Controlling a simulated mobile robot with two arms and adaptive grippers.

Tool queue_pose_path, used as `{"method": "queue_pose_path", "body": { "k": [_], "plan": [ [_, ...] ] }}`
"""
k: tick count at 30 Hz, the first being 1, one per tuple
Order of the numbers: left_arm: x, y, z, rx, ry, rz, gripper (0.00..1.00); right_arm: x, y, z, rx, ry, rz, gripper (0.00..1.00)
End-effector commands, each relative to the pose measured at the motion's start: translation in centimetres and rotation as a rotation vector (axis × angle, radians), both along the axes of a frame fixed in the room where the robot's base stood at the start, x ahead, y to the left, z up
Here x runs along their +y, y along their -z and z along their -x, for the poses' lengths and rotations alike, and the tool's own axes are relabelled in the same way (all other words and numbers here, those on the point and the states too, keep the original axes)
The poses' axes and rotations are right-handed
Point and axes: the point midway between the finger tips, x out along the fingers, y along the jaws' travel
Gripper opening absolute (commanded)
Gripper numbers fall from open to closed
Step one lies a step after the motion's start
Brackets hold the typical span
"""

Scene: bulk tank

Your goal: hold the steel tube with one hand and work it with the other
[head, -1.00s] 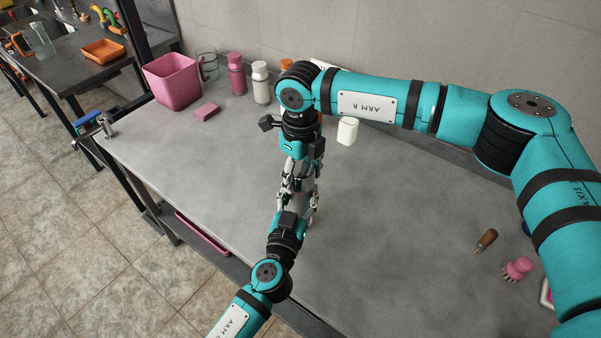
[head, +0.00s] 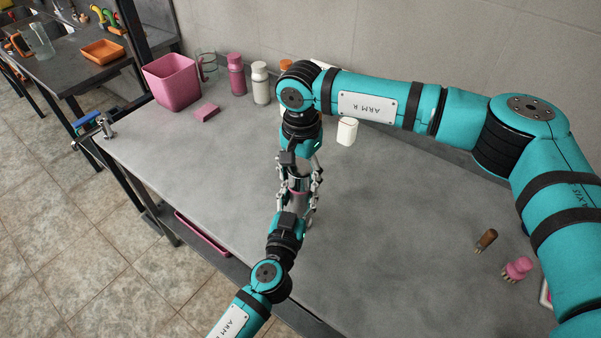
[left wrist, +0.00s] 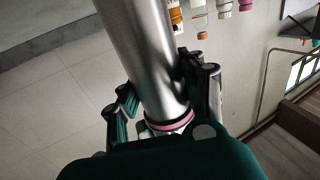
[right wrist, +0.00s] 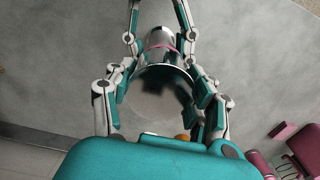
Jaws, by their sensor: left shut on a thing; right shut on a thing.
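The steel tube (head: 298,183) is a shiny cylinder with a pink ring, held in the air between my two grippers over the bench. My left gripper (head: 297,205) is shut on it from the near side. In the left wrist view the tube (left wrist: 140,45) runs up out of the fingers, with the pink ring (left wrist: 171,122) close to the palm. My right gripper (head: 300,170) is shut on the far part. In the right wrist view the tube's round end (right wrist: 158,98) faces the palm between the fingers. The fingers partly hide the tube in the head view.
The grey bench (head: 400,250) is clear around the arms. A pink bin (head: 172,82), pink block (head: 207,112), pink bottle (head: 236,74) and white bottle (head: 260,83) stand behind left. Two brushes (head: 486,240) (head: 518,268) lie at right.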

Motion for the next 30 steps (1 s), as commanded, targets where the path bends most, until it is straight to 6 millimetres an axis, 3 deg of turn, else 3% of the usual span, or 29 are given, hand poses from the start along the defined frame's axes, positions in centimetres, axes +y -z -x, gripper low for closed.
{"method": "queue_pose_path", "body": {
  "k": [13, 30],
  "plan": [
    [0.0, 0.0, 0.0, -0.001, 0.0, 0.001, 0.0, 0.1, -0.2, 0.1, 0.001, 0.0, -0.001, 0.16],
    [0.0, 0.0, 0.0, -0.001, 0.0, 0.001, 0.0, 0.1, -2.1, 0.1, 0.001, 0.001, -0.001, 0.16]
  ]
}}
